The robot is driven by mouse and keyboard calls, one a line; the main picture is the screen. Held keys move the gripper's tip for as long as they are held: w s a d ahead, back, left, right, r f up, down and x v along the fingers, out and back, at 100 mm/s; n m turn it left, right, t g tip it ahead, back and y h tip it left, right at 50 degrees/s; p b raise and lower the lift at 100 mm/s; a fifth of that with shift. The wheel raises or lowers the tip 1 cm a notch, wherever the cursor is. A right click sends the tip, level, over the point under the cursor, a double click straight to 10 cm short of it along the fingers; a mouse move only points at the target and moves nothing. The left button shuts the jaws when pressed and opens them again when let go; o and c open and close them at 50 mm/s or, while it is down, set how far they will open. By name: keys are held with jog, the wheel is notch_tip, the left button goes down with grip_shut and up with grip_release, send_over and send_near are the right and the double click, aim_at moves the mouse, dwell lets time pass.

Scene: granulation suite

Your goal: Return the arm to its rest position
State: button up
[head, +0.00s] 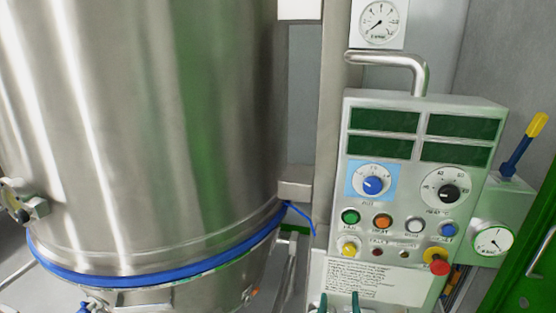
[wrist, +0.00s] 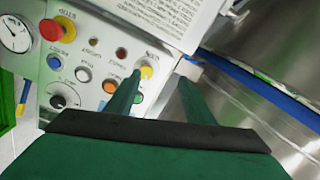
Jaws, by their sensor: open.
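My gripper (head: 339,302) shows at the bottom edge of the head view as two green fingertips, apart, in front of the lower part of the control panel (head: 405,178). In the wrist view my gripper (wrist: 160,80) is open with nothing held between its fingers. The left fingertip there overlaps the edge of a yellow knob (wrist: 147,71); whether they touch cannot be told. The same yellow knob (head: 349,248) is at the panel's lower left in the head view. The rest of my arm is hidden below the head view.
A large steel vessel (head: 150,130) with a blue clamp band (head: 150,278) stands left of the panel. A red button (head: 437,265) and a blue lever with a yellow grip (head: 538,125) stick out at the right. A paper label (head: 375,280) is below the yellow knob.

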jog(key=s+a+f+m+y, duration=0.1)
jog(key=s+a+f, duration=0.4)
jog(key=s+f, duration=0.15)
jog(key=s+a+f+y, duration=0.1)
jog(key=s+a+f, duration=0.3)
jog(key=s+f, duration=0.3)
jog(key=s+a+f+g+y, duration=0.1)
jog(key=s+a+f, duration=0.1)
jog(key=s, duration=0.8)
jog(key=s+a+f+y, duration=0.1)
jog(key=s+a+f, duration=0.2)
jog(key=s, duration=0.6)
jog(key=shift+s+a+g+y, duration=0.3)
jog(key=shift+s+a+g, duration=0.1)
jog(key=shift+a, duration=0.35)
jog(key=c, duration=0.4)
jog(key=shift+w+d, duration=0.1)
